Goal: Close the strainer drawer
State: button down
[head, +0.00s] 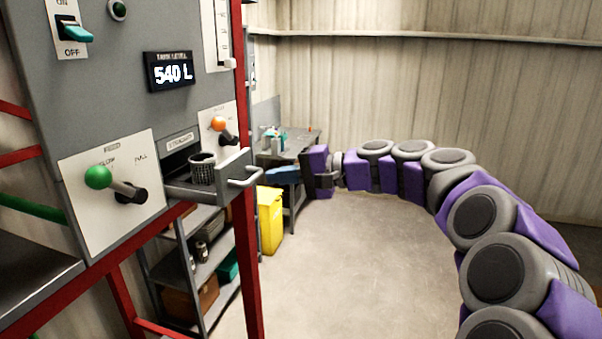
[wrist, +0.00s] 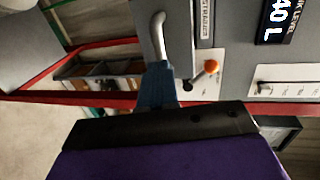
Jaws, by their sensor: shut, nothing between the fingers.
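The strainer drawer (head: 232,167) stands pulled out of the grey panel, below the STRAINER label (head: 180,140). A dark mesh strainer basket (head: 202,170) sits in it. The drawer has a light metal bar handle (head: 246,180) on its front, and this handle also shows at the top of the wrist view (wrist: 158,36). My gripper (head: 270,175) is shut and empty, with blue fingers, to the right of the handle in the head view. In the wrist view its fingers (wrist: 157,72) point toward the handle and overlap its lower end; I cannot tell whether they touch.
The panel carries a green-knobbed lever (head: 98,177), an orange-knobbed lever (head: 219,124) and a 540 L display (head: 170,72). A red frame post (head: 246,255) stands below the drawer. A yellow bin (head: 270,220) and workbench (head: 298,143) are behind.

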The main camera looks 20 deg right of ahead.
jog(key=shift+w+a+f, duration=0.25)
jog(key=shift+w+a, duration=0.25)
jog(key=shift+w, duration=0.1)
jog(key=shift+a, duration=0.25)
jog(key=shift+a, duration=0.1)
jog(key=r+x, duration=0.1)
jog(key=x, duration=0.3)
jog(key=p+x, duration=0.1)
jog(key=x, duration=0.3)
jog(key=r+p+x, duration=0.1)
jog(key=x, duration=0.4)
jog(key=shift+w+a+r, duration=0.1)
jog(key=shift+w+r, duration=0.25)
jog(key=shift+a+r, duration=0.1)
